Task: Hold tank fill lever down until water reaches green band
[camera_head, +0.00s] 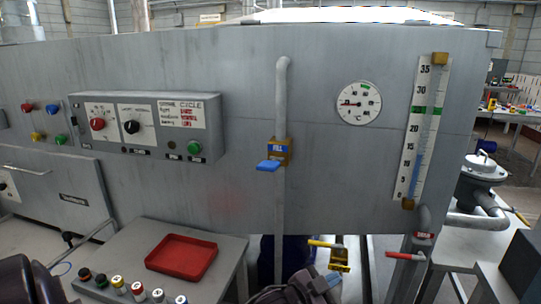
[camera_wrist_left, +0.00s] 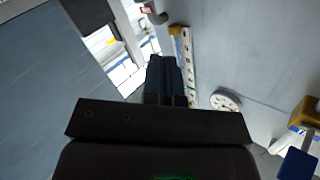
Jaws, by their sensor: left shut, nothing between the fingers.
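The blue fill lever (camera_head: 268,165) sticks out level from the brass FILL valve (camera_head: 283,152) on the grey tank's front. It also shows at the right edge of the left wrist view (camera_wrist_left: 297,165). The level gauge (camera_head: 402,160) at right has a green band (camera_head: 427,109). Its blue water column (camera_head: 418,165) ends below that band, around the 15 mark. My left gripper (camera_head: 322,281) is low at the bottom edge, below and right of the lever and apart from it. Its dark fingers (camera_wrist_left: 166,75) are shut and empty in the wrist view. My right gripper is not seen.
A round dial (camera_head: 358,104) and a control box (camera_head: 150,125) are on the tank front. A red tray (camera_head: 182,257) lies on the lower-left table.

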